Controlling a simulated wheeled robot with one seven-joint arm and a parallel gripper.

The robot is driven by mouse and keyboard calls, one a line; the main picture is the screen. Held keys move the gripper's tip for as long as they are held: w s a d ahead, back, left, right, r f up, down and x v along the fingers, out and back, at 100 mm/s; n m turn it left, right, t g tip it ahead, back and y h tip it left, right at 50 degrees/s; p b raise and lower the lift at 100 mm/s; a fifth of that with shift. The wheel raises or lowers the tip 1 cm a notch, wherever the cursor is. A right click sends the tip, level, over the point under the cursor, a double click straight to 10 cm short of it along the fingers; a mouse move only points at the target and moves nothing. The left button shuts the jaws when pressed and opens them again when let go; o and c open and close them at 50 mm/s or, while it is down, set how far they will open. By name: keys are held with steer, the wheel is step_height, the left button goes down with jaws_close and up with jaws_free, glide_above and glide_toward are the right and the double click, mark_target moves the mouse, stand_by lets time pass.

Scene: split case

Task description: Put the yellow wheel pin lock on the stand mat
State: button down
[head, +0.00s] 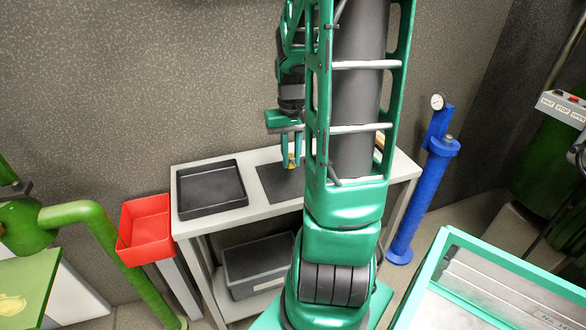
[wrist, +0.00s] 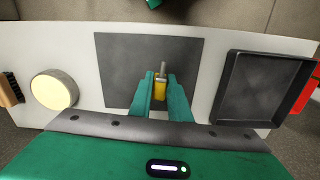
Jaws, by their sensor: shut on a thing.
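The yellow wheel pin lock (wrist: 160,88) has a yellow body and a grey metal pin, and shows between my fingertips in the wrist view. It is a small yellow spot (head: 291,164) in the head view. My gripper (wrist: 161,92) is shut on it, pointing down over the stand mat. The stand mat (wrist: 120,65) is a dark flat square on the light table; part of it (head: 273,184) shows in the head view, the rest behind my arm. I cannot tell whether the lock touches the mat.
A black tray (head: 210,188) lies on the table (head: 240,215), left of the mat in the head view. A cream round object (wrist: 54,89) and a brush (wrist: 10,89) are on the mat's other side. A red bin (head: 146,228) and blue post (head: 424,185) flank the table.

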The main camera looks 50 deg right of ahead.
mark_target(296, 177)
steer(key=d+f, duration=0.2)
steer(key=d, duration=0.1)
steer(key=shift+w+f, duration=0.1)
steer(key=shift+w, duration=0.25)
steer(key=shift+f, duration=1.85)
steer(key=c, duration=1.7)
jaws_free()
steer(key=shift+f, duration=0.15)
steer(key=shift+o, duration=0.2)
step_height(296, 177, up, 12)
steer(key=s+a+r+n, duration=0.1)
steer(key=s+a, duration=1.2)
steer(key=a, duration=0.3)
steer(key=shift+a, duration=0.2)
